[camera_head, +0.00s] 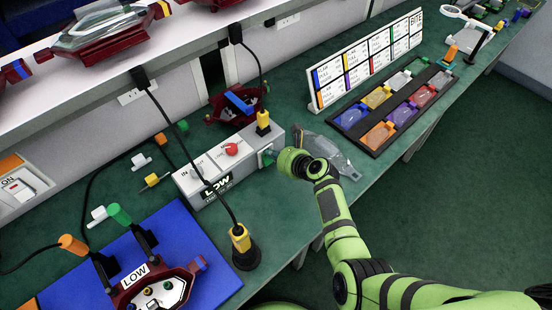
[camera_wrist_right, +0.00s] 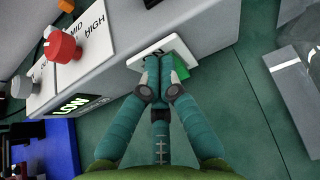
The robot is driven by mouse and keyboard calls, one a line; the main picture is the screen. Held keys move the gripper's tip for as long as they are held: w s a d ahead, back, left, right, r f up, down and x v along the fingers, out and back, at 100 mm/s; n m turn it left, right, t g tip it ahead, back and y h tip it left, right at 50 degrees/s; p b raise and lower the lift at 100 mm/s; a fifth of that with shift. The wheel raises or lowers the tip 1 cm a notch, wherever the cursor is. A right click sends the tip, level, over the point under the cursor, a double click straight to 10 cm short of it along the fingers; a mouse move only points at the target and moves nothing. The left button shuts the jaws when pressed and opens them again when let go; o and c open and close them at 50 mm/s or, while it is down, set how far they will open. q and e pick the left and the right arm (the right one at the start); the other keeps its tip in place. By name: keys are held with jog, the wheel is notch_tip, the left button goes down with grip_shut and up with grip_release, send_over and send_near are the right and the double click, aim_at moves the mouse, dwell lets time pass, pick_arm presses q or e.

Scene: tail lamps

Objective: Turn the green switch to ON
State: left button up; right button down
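The green switch (camera_wrist_right: 181,67) sits on a white plate (camera_wrist_right: 155,54) on the end face of the grey-white control box (camera_head: 230,158). In the head view the plate and switch are mostly hidden by my right gripper (camera_head: 272,156). In the right wrist view, my right gripper (camera_wrist_right: 163,68) has its fingertips drawn together in front of the plate, just left of the visible green part. The fingers look shut; whether they touch the switch is unclear. The switch's ON/OFF marking is not readable. My left gripper is not in view.
A clear lamp cover (camera_head: 330,155) lies right of my right gripper. A black tray (camera_head: 392,110) of coloured lamps stands behind. A blue mat (camera_head: 215,285) with a red lamp housing lies front left.

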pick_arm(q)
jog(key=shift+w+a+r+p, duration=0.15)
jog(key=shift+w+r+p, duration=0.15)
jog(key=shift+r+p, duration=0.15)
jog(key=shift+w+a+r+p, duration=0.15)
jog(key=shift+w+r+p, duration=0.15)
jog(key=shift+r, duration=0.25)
pick_arm(e)
jog(key=r+v, duration=0.1)
jog(key=v, duration=0.8)
jog(key=shift+w+a, duration=0.2)
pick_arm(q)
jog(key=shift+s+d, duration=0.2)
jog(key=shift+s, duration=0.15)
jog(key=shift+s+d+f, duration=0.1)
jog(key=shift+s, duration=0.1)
pick_arm(e)
jog(key=shift+w+a, duration=0.15)
